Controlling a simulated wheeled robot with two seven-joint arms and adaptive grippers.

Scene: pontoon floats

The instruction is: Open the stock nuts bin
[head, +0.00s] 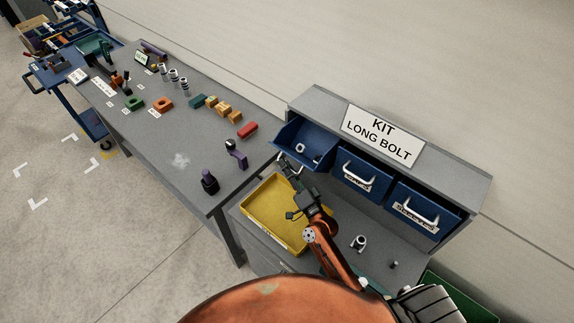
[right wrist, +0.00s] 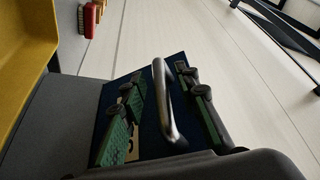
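A grey bin rack holds three blue bins with metal handles. The left bin (head: 312,143) is tilted forward and open, with a small pale ring-like part inside; its label is hidden. My right gripper (head: 287,163) is at the front of this bin. In the right wrist view, the two fingers of my right gripper (right wrist: 158,74) stand apart on either side of the bin's metal handle (right wrist: 163,103), with gaps visible beside it. The middle bin (head: 361,174) and right bin (head: 423,208) are closed. My left gripper is not in view.
A yellow tray (head: 272,214) lies below my right forearm. A sign (head: 383,135) reading KIT LONG BOLT stands on the rack. A metal fitting (head: 359,243) stands on the bench. The grey table (head: 180,135) at left carries several coloured parts.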

